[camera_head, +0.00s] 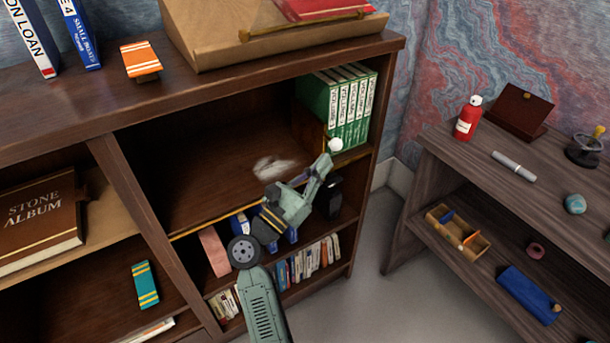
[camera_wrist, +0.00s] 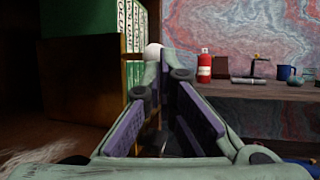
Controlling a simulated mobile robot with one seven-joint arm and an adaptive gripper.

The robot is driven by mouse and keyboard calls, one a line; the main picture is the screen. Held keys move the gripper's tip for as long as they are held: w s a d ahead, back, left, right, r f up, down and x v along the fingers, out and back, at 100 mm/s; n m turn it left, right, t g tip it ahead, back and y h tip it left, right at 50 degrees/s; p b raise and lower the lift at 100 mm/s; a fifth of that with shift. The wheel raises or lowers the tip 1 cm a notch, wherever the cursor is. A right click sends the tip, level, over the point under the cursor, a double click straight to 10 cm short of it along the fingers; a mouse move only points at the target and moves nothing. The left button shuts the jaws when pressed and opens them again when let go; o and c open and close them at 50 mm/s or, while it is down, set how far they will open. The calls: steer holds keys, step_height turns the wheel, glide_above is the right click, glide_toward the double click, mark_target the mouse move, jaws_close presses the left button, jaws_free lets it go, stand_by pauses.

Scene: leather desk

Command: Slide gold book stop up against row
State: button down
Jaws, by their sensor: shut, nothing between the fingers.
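The gold book stop (camera_head: 311,137) stands upright at the left end of a row of green books (camera_head: 347,103), on the upper shelf of the dark bookcase. In the wrist view the book stop (camera_wrist: 86,80) is a dark gold panel with a bright front edge, and the green books (camera_wrist: 85,18) rise behind it. A white ball knob (camera_head: 335,145) sits at its front edge. My gripper (camera_head: 325,163) is shut and empty, its tips close to the knob. I cannot tell whether they touch it, or whether any gap is left between stop and books.
The shelf left of the stop is open, with a pale blurred patch (camera_head: 273,166). A shelf divider (camera_head: 138,190) stands further left. A grey side desk (camera_head: 480,185) with a red bottle (camera_head: 467,118) is at right.

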steer(key=shift+x, duration=0.85)
steer(key=shift+d+f, duration=0.1)
steer(key=shift+w+d, duration=0.4)
steer(key=shift+d, duration=0.1)
